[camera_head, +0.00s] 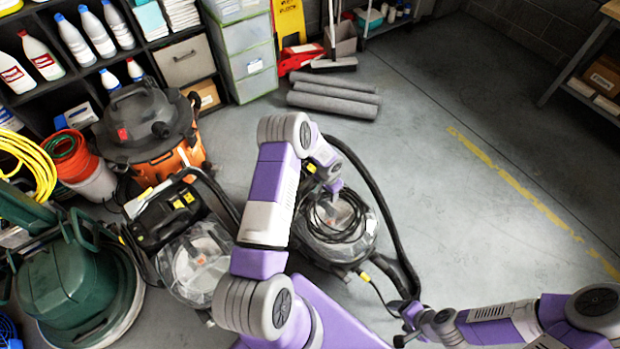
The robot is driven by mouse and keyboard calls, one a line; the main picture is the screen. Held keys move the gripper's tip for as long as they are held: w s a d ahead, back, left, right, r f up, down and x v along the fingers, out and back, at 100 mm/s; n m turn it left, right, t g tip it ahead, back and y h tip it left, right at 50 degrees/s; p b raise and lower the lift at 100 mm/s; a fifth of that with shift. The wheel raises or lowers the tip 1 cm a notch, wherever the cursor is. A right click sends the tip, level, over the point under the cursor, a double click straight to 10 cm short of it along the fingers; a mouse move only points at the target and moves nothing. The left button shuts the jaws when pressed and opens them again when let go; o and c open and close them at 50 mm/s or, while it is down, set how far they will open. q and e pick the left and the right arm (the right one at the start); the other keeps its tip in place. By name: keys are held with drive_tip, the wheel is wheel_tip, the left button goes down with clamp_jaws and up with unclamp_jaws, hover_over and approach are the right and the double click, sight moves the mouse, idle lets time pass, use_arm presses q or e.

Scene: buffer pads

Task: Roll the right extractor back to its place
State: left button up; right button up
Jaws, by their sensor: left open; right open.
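The right extractor (358,243) stands on the floor near the middle, with a clear tank and coiled black cord on top. Its black hose (384,200) arcs to the right and down. My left arm covers its left side. My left gripper (335,188) is open and over the extractor's top; whether it touches anything I cannot tell. My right gripper (408,325) is open at the bottom right, close to the hose's lower end; contact is unclear. The left extractor (195,265), black and yellow with a clear tank, stands to the left, apart from the right one.
An orange and black vacuum (150,135) and a green floor machine (75,280) stand at the left. Shelves with bottles (70,40) line the back left. Rolled grey mats (333,100) lie behind. The floor to the right (470,220) is clear, with a yellow line.

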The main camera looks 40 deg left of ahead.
sight(309, 179)
use_arm(q)
drive_tip(key=w+a+r+y, duration=0.2)
drive_tip(key=a, duration=0.7)
drive_tip(key=f+b, duration=0.1)
drive_tip(key=f, duration=0.1)
drive_tip(key=a+f+b, duration=0.1)
drive_tip(key=f, duration=0.4)
drive_tip(key=shift+w+a+f+b, duration=0.15)
drive_tip(key=shift+w+a+b, duration=0.2)
drive_tip(key=shift+b, duration=0.05)
clamp_jaws()
